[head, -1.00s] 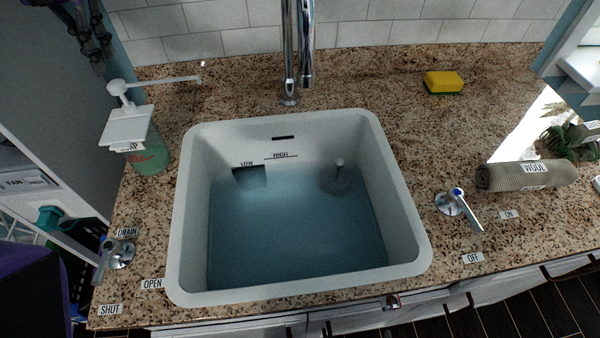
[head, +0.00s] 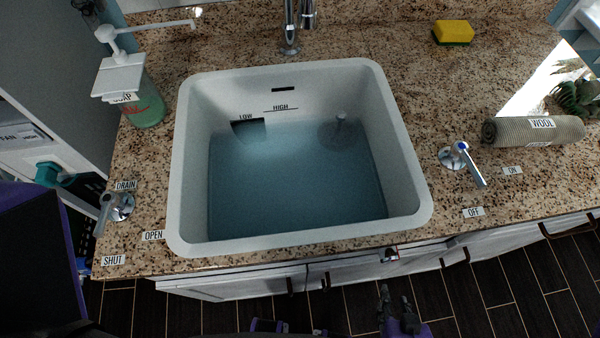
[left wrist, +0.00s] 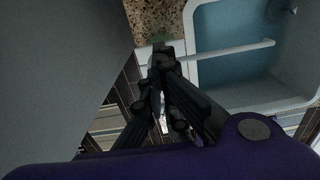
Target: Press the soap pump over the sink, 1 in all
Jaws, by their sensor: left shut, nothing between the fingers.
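The soap bottle (head: 146,108) is green with a white pump (head: 118,78) and stands upright at the sink's left back corner. Its long nozzle (head: 165,26) points right; it shows in the left wrist view (left wrist: 232,50) reaching over the sink. The white sink (head: 300,243) holds bluish water. My left gripper (head: 90,10) is shut and empty, at the top left edge of the head view, just above the pump in the picture. In the left wrist view its fingertips (left wrist: 163,50) overlap the pump; I cannot tell if they touch. My right gripper (head: 396,294) looks open and empty, low before the counter.
A chrome faucet (head: 290,30) stands behind the sink. The drain lever (head: 113,207) is front left, the tap lever (head: 464,162) right. A yellow sponge (head: 453,32) and a rolled wool towel (head: 533,131) lie on the right counter. A grey panel (head: 50,75) stands left.

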